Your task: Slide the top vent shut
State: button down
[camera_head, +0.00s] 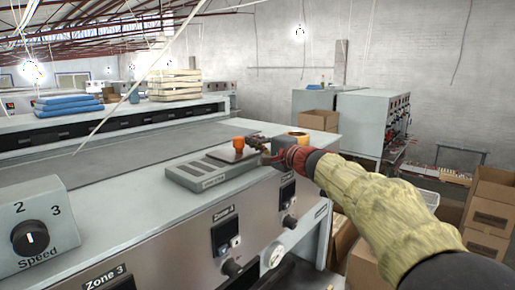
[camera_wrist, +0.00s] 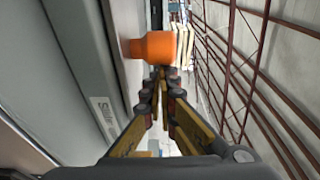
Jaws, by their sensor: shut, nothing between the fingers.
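The top vent (camera_head: 188,178) is a grey slotted panel on top of the machine, with open slots showing at its left and front. A dark sliding plate (camera_head: 226,157) lies over its back right part and carries an orange knob (camera_head: 239,145). The knob also shows large in the wrist view (camera_wrist: 156,48), ahead of the fingertips. My gripper (camera_head: 256,142) is shut and empty, just right of the knob. It also shows in the wrist view (camera_wrist: 160,78). I cannot tell whether the fingertips touch the knob. A label (camera_wrist: 103,114) on the vent is partly readable.
A speed dial box (camera_head: 30,225) stands at the left. Small knobs (camera_head: 232,267) line the machine's front. Cardboard boxes (camera_head: 490,205) stand at the right. The machine top left of the vent is clear.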

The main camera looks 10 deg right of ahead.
aim_at(225, 164)
jog(key=s+a+b, duration=0.2)
jog(key=a, duration=0.1)
jog(key=s+a+b, duration=0.2)
jog(key=a+b, duration=0.1)
jog(key=s+a+b, duration=0.2)
jog(key=a, duration=0.1)
jog(key=shift+s+a+f, duration=0.1)
jog(key=shift+s+a, duration=0.1)
jog(key=shift+s, duration=0.2)
jog(key=shift+s+a+b, duration=0.3)
jog(key=shift+a+b, duration=0.1)
